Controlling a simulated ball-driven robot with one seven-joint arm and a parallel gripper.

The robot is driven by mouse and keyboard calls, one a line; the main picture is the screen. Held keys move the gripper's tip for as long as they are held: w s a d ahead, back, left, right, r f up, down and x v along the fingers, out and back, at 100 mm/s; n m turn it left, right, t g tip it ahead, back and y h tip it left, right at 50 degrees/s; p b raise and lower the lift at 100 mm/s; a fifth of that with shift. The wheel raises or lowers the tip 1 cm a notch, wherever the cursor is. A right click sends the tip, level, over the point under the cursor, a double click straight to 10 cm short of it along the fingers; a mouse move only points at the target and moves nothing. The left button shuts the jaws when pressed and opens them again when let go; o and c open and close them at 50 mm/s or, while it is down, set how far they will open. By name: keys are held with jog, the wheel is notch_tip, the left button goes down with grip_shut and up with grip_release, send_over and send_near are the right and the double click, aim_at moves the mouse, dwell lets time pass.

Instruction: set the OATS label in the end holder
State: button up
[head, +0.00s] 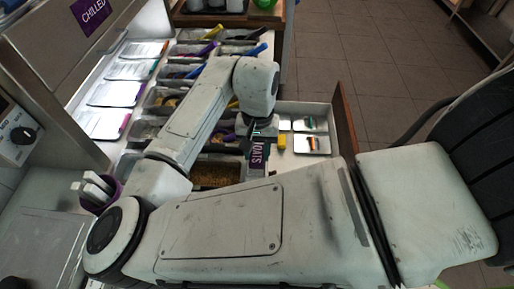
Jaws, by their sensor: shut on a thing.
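The OATS label (258,156) is a dark purple strip with white lettering, seen in the head view right of centre. My gripper (256,135) is shut on the label and holds it upright, with the text running sideways. The label appears beside the right end of a topping pan with brown grainy contents (215,175). The end holder cannot be made out; my arm hides much of that area. Whether the label touches anything below it cannot be told.
Several topping pans with coloured handles (212,32) run away along the counter. A white tray (290,109) with small labelled pieces lies right of my gripper. A purple-rimmed cup (98,191) stands at left. A CHILLED sign (88,14) marks the steel housing.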

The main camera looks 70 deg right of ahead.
jog(key=shift+f, duration=1)
dwell(1.8)
dwell(0.9)
jog(key=o, duration=1.5)
jog(key=shift+r+p, duration=3.85)
jog(key=shift+r, duration=0.2)
